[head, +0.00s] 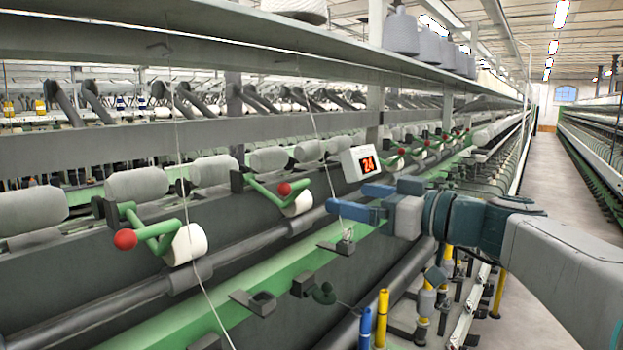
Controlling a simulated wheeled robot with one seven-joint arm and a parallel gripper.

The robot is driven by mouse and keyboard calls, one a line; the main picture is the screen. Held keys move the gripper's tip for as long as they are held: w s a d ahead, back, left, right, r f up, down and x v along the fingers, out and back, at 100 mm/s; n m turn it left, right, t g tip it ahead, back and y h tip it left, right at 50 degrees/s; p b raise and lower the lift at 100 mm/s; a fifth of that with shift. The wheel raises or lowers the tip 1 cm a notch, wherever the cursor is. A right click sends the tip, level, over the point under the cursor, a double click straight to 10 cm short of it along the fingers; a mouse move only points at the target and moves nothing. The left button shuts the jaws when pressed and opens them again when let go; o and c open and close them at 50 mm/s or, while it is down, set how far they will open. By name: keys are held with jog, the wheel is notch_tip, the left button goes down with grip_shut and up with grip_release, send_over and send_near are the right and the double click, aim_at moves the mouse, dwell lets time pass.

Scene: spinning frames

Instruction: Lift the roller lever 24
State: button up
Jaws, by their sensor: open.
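A white box with a lit red "24" (368,165) stands on the machine rail. Green roller levers with red ball ends line the frame. The lever just left of the box (264,193) has its red ball (284,188) beside a white roller (298,204). Another lever (391,163) shows just right of the box; I cannot tell which of the two the number marks. My gripper (348,197) has two blue fingers spread apart with nothing between them. It appears in front of the rail, below the box and right of the nearer lever's ball, pointing left.
A larger lever with a red ball (125,239) is at the left. Thin threads hang down across the front. A long shelf with grey cones (400,32) runs above. Yellow and blue spindles (381,318) stand below my arm. An aisle (545,190) lies open at the right.

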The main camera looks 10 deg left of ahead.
aim_at(300, 186)
jog(key=p+x, duration=0.4)
jog(key=x, duration=0.9)
jog(key=shift+s+r, duration=0.1)
jog(key=c, duration=1.2)
jog(key=shift+c, duration=0.6)
